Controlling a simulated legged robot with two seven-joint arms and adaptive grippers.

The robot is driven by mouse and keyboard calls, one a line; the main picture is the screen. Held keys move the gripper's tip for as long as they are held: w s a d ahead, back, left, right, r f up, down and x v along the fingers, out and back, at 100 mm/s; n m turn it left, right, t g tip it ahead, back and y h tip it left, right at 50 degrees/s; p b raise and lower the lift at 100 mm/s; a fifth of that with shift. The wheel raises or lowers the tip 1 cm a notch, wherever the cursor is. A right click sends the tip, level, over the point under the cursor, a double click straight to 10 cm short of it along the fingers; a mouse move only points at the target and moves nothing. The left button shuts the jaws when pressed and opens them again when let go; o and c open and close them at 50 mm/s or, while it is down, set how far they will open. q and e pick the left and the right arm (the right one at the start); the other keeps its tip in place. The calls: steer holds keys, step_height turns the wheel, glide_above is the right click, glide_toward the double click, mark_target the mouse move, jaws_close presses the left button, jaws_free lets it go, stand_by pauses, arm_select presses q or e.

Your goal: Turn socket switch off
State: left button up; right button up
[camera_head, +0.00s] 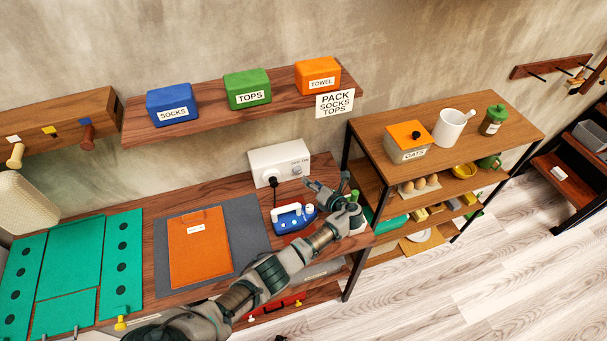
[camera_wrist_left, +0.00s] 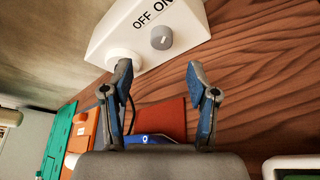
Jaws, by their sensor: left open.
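The white socket box (camera_head: 264,160) stands on the wooden desk against the wall, with a black plug and cord (camera_head: 273,183) at its left part. Its grey round switch knob (camera_head: 297,168) is at the right part and shows clearly in the wrist view (camera_wrist_left: 162,39), below the words OFF and ON. A pale mark is on the knob; I cannot tell for sure which word it points to. My left gripper (camera_head: 328,179) is open and empty, in front of the box and apart from the knob. In the wrist view its fingertips (camera_wrist_left: 158,71) lie below the knob. My right gripper is not in view.
A blue-and-white device (camera_head: 293,217) sits on the desk by my left gripper. An orange folder (camera_head: 199,250) lies on a grey mat to the left. A wall shelf (camera_head: 210,127) with labelled boxes is above. A shelf unit (camera_head: 365,133) stands to the right.

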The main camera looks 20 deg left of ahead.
mark_target(299, 173)
arm_select(q)
steer(key=x, duration=0.2)
steer(key=b+x, duration=0.1)
steer(key=shift+w+a+f, duration=0.1)
steer(key=shift+w+f, duration=0.25)
steer(key=shift+f, duration=0.05)
steer(key=b+x, duration=0.1)
steer(key=x, duration=0.2)
steer(key=shift+a, duration=0.2)
steer(key=shift+w+a+f, duration=0.1)
steer(key=shift+w+a, duration=0.25)
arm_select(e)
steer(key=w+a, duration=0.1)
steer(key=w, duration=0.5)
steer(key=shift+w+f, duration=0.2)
arm_select(q)
steer(key=shift+s, duration=0.1)
steer(key=shift+d, duration=0.1)
jaws_close()
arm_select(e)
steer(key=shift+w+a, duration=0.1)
